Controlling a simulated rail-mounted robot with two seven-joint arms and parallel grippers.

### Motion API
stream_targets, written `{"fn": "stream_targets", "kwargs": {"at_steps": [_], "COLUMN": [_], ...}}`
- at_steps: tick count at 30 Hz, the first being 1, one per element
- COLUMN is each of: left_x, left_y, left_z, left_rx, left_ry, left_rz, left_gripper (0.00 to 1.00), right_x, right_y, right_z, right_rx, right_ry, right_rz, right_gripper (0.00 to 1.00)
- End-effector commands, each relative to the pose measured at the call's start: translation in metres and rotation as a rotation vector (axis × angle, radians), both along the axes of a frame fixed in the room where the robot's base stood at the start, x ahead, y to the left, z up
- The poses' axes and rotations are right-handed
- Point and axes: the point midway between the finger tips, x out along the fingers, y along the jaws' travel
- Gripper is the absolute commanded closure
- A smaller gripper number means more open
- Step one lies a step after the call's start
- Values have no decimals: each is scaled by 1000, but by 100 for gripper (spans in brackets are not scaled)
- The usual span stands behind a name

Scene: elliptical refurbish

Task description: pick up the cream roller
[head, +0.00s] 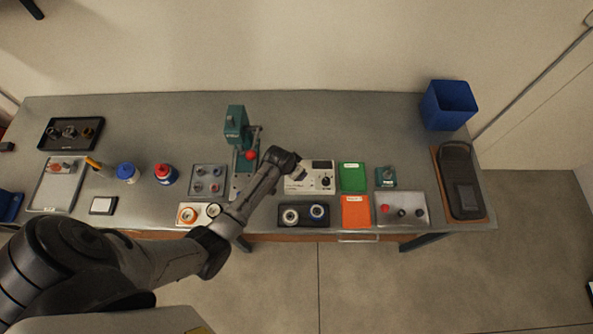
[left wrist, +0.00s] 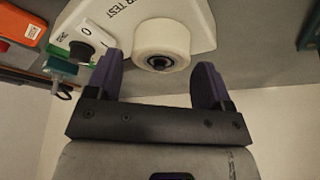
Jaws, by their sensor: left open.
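In the left wrist view a cream roller (left wrist: 162,42) with a dark hub sits at the white tester (left wrist: 195,12), whose printed label ends in "TEST". My left gripper (left wrist: 160,70) is open, its two purple fingers either side of and just short of the roller, with visible gaps. In the head view the left gripper (head: 301,172) is over the left part of the white tester (head: 314,188); my arm hides the roller there.
A black tray (head: 304,223) with two ringed parts lies in front of the tester. Green (head: 352,178) and orange (head: 355,212) bins stand to its right. A green press (head: 236,128) stands behind left.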

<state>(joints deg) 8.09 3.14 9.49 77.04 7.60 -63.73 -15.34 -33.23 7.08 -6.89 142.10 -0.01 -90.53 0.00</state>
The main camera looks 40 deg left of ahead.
Motion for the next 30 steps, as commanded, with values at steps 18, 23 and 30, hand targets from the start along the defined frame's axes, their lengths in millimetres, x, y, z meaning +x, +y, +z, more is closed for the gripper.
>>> {"fn": "stream_targets", "kwargs": {"at_steps": [18,23,30], "left_x": [10,9,9], "left_y": [-1,-1,-1], "left_z": [-24,-24,-24], "left_rx": [1,1,0], "left_ry": [0,0,0], "left_rz": [0,0,0], "left_gripper": [25,36,59], "right_x": [0,0,0], "right_y": [0,1,2], "right_z": [-3,-3,-3], "right_rx": [2,4,7], "right_ry": [0,1,1], "right_rz": [-2,-4,-4], "right_gripper": [100,100,100]}}
